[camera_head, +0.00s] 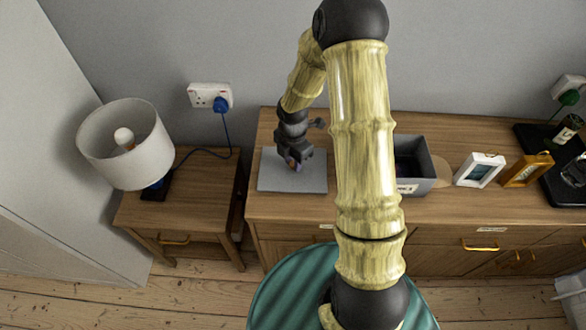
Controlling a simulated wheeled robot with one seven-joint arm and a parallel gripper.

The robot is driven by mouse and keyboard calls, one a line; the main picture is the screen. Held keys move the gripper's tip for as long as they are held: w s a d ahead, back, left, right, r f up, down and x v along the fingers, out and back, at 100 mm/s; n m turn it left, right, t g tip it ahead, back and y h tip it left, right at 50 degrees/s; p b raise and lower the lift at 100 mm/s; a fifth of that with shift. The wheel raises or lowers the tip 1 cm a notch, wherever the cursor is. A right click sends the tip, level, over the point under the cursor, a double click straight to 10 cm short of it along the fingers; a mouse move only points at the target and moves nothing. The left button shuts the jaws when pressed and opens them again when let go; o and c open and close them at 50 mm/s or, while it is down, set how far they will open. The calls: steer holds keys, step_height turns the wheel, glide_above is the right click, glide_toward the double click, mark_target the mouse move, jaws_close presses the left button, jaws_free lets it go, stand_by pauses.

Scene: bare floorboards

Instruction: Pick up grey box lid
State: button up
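The grey box lid (312,184) lies flat on the left end of the wooden sideboard. My gripper (295,164) is just above the lid's middle and points down, hiding part of it. The fingertips are small and dark here. I cannot tell whether they are open or shut, or whether they touch the lid. A dark grey open box (421,166) stands on the sideboard to the right of the lid, partly hidden behind my arm.
Two small picture frames, one white (480,169) and one gold (526,170), stand right of the box. A lamp (127,143) stands on a lower side table (205,200) at left.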

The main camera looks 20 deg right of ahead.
mark_target(293, 163)
jaws_close()
steer(key=shift+r, duration=0.1)
step_height(293, 163, up, 10)
stand_by(0.3)
stand_by(0.6)
